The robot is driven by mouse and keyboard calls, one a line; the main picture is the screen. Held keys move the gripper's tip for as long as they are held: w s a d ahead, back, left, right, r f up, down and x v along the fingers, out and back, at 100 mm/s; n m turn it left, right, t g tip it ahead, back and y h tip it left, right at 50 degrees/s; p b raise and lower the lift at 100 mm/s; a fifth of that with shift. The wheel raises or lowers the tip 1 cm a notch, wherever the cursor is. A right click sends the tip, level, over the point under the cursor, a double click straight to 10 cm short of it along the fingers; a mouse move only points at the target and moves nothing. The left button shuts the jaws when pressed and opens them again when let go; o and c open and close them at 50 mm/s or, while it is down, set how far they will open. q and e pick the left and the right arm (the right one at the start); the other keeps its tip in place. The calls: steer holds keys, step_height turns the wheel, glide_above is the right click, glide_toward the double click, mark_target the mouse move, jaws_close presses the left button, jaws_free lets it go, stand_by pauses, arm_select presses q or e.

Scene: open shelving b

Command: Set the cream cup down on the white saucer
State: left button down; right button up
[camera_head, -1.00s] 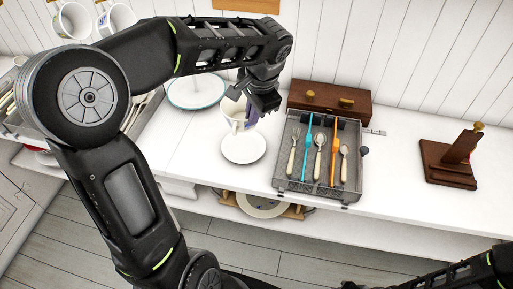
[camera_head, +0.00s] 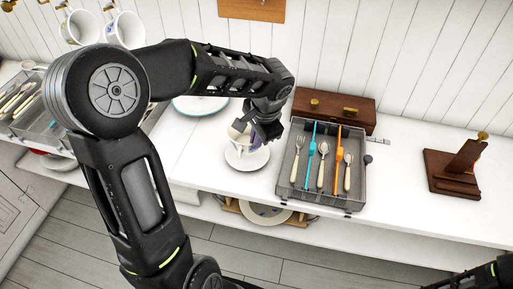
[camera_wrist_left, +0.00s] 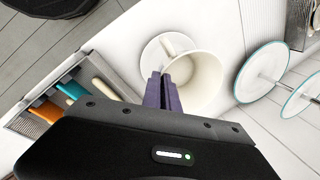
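The cream cup (camera_head: 238,133) is over the white saucer (camera_head: 246,162) and hides its back part. In the left wrist view the cup (camera_wrist_left: 205,78) shows its open mouth and overlaps the saucer (camera_wrist_left: 149,55), with its handle over the saucer's visible part. My left gripper (camera_head: 258,139) is at the cup's side. Its purple fingers (camera_wrist_left: 163,92) are close together at the cup's rim, shut on its wall. Whether the cup's base touches the saucer is hidden. My right gripper is out of view.
A grey cutlery tray (camera_head: 318,199) stands right of the saucer, with a wooden box (camera_head: 335,109) behind it. A blue-rimmed plate (camera_head: 196,106) is at the back left. A wooden stand (camera_head: 452,171) is at the right. The shelf's front edge is close before the saucer.

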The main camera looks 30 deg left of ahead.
mark_target(245, 141)
arm_select(q)
steer(key=shift+f, duration=1.9)
steer(key=shift+f+b, duration=0.3)
steer(key=c, duration=1.6)
jaws_free()
steer(key=shift+c, duration=0.2)
